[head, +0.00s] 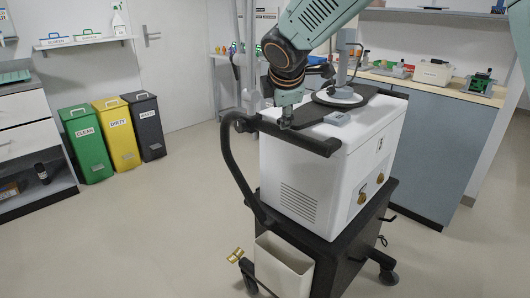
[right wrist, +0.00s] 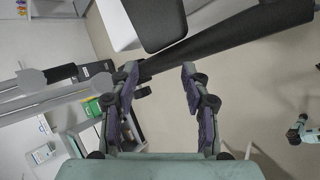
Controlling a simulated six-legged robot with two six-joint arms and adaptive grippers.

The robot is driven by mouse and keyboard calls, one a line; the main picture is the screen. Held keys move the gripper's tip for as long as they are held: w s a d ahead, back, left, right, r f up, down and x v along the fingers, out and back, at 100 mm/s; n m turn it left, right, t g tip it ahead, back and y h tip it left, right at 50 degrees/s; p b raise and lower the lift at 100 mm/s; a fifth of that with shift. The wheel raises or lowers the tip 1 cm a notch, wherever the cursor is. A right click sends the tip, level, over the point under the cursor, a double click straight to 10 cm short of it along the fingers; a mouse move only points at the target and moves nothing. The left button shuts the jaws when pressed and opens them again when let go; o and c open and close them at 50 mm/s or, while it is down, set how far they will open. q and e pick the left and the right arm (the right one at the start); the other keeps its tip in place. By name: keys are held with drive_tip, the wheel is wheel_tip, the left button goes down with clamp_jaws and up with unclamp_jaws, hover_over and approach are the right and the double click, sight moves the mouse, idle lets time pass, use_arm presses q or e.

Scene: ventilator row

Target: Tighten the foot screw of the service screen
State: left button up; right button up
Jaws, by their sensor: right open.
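The white ventilator (head: 330,165) stands on a black cart. On its top, a round pale foot (head: 338,97) carries a grey upright post (head: 345,62), which looks like the service screen's stand. The screen itself and its foot screw I cannot make out; my arm covers part of that area. My right gripper (head: 287,118) points down over the left end of the ventilator's top, beside the black front bar (head: 300,138). In the right wrist view, the right gripper (right wrist: 160,70) is open and empty, with a dark bar beyond its fingertips. My left gripper is not in view.
A curved black handle (head: 232,155) stands out at the cart's left. A small grey box (head: 337,118) lies near the foot. A grey counter (head: 430,140) is close behind on the right. Green, yellow and dark bins (head: 122,135) stand far left; the floor between is free.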

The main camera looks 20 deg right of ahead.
drive_tip(key=s+a+f+m+y+p, duration=0.1)
drive_tip(key=a+f+m, duration=0.3)
drive_tip(key=f, duration=0.5)
drive_tip(key=shift+s+a+m+y, duration=0.3)
drive_tip(key=shift+s+a+y, duration=0.25)
drive_tip(key=shift+y, duration=0.35)
